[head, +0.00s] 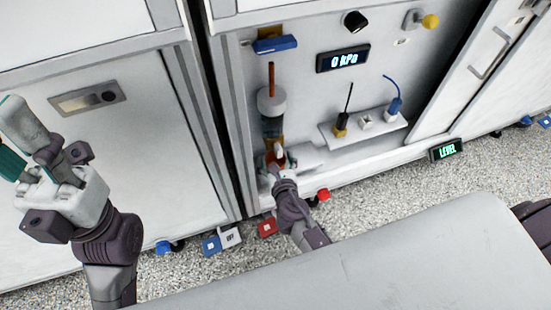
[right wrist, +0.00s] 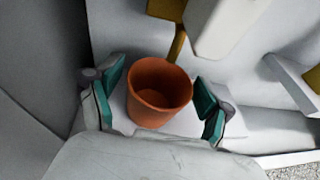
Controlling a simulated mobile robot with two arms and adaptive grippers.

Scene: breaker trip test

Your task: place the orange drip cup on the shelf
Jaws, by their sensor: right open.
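The orange drip cup (right wrist: 158,92) stands upright and empty-looking on a white surface, apparently the low shelf (head: 308,160), in the right wrist view. My right gripper (right wrist: 155,105) is open, with one teal-padded finger on each side of the cup and small gaps to it. In the head view my right gripper (head: 278,165) is low at the panel, under the hanging cylinder, and hides most of the cup. My left gripper (head: 14,142) is raised at the left edge, away from the cup; its finger opening is unclear.
Above the cup hangs a grey-white cylinder (head: 271,104). To its right, a small ledge (head: 368,134) holds several tools. A display (head: 343,60) reads 0 kPa; another (head: 446,150) reads LEVEL. Coloured tags (head: 267,228) lie on the speckled floor.

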